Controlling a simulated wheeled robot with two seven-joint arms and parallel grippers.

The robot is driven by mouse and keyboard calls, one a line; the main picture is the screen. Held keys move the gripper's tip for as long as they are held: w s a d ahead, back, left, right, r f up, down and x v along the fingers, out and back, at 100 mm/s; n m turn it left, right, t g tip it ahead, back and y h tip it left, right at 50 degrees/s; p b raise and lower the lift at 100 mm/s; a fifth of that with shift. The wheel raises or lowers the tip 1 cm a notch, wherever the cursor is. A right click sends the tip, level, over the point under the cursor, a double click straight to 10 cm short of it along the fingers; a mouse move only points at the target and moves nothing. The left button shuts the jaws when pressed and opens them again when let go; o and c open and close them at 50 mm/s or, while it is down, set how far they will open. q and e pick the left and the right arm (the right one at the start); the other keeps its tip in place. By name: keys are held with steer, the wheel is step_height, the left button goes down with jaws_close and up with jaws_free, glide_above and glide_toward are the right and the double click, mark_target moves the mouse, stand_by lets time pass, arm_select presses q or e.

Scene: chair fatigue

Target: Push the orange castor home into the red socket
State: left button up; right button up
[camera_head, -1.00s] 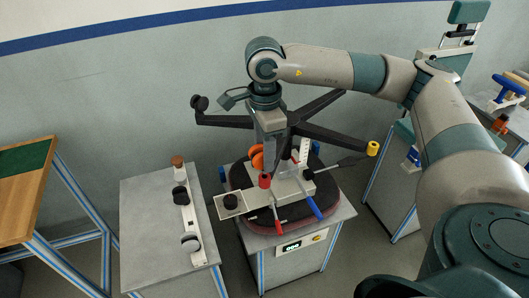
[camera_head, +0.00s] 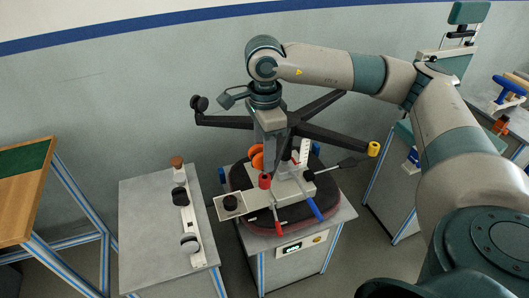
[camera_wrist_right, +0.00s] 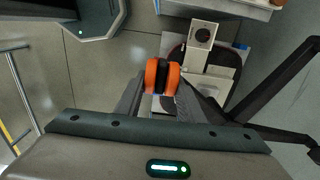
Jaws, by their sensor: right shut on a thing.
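The orange castor (camera_head: 257,157) sits between the fingers of my right gripper (camera_head: 266,152), which is shut on it. In the right wrist view the castor (camera_wrist_right: 152,77) shows two orange wheels with a dark middle, between the fingertips of the right gripper (camera_wrist_right: 163,85). The castor hides the socket in the wrist view. My left gripper is not in view.
The chair base's dark legs (camera_head: 325,135) spread around the gripper, one with a black castor (camera_head: 199,103), one with a yellow end (camera_head: 374,148). Clamps with red and blue handles (camera_head: 313,208) stand close by. A grey side table (camera_head: 150,235) carries a rack with castors.

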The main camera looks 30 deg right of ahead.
steer(key=shift+b, duration=0.4)
stand_by(0.5)
steer(key=shift+f+b, duration=1.6)
steer(key=shift+b, duration=0.2)
steer(key=shift+f, duration=0.2)
steer(key=shift+d+f+b, duration=0.2)
steer(key=shift+b, duration=0.2)
